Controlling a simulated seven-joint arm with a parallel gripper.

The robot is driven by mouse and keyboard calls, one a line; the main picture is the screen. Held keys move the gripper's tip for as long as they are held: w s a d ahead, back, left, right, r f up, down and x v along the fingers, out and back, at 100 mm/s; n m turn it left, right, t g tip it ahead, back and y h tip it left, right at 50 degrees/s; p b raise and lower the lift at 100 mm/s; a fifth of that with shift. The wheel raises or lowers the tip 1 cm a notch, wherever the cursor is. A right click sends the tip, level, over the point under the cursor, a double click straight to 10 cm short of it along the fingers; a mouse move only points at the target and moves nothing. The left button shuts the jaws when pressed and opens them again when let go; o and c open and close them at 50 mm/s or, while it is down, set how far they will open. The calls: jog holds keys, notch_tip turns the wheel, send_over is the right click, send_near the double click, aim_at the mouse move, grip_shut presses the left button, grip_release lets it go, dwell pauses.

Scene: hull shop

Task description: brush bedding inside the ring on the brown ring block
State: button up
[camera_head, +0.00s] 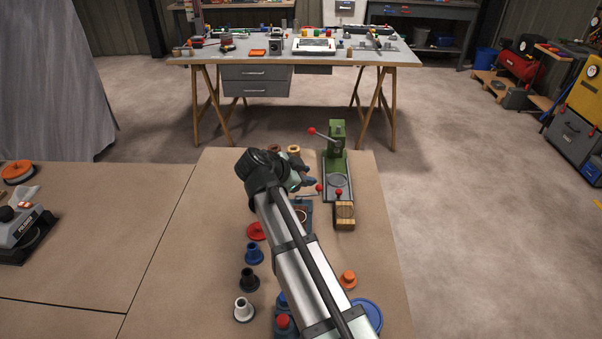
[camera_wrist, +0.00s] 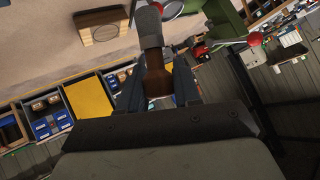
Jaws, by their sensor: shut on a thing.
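The wooden brown block (camera_head: 344,224) with a ring on its top sits at the right side of the bench, in front of the green press. What looks like the same block (camera_wrist: 84,32) lies at the upper left in the wrist view, apart from my gripper. My gripper (camera_wrist: 158,88) is shut on a tool with a brown handle and a broad grey end, likely the brush (camera_wrist: 149,28). In the head view my gripper (camera_head: 306,180) is above the bench, left of the press; the tool is hard to make out there. Bedding inside the ring cannot be made out.
The green press (camera_head: 337,150) with red-knobbed levers stands right of my gripper. A blue block (camera_head: 305,205) is partly hidden by my arm. Brown spools (camera_head: 294,150) stand behind; blue, black and white flanged pieces (camera_head: 254,254) stand at left.

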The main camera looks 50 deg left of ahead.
jog(key=shift+f, duration=3.3)
jog(key=shift+s+d+f, duration=0.55)
jog(key=shift+d+f, duration=0.05)
jog(key=shift+f, duration=0.05)
jog(key=shift+s+d, duration=1.6)
jog(key=shift+w+a, duration=2.2)
jog(key=shift+a, duration=0.2)
jog(key=shift+d, duration=0.85)
jog(key=shift+s+d, duration=1.85)
jog(key=shift+s, duration=0.1)
jog(key=shift+w+a, duration=2.3)
jog(key=shift+a, duration=0.1)
jog(key=shift+s+d+r, duration=0.1)
jog(key=shift+d+r, duration=0.05)
jog(key=shift+r, duration=3.85)
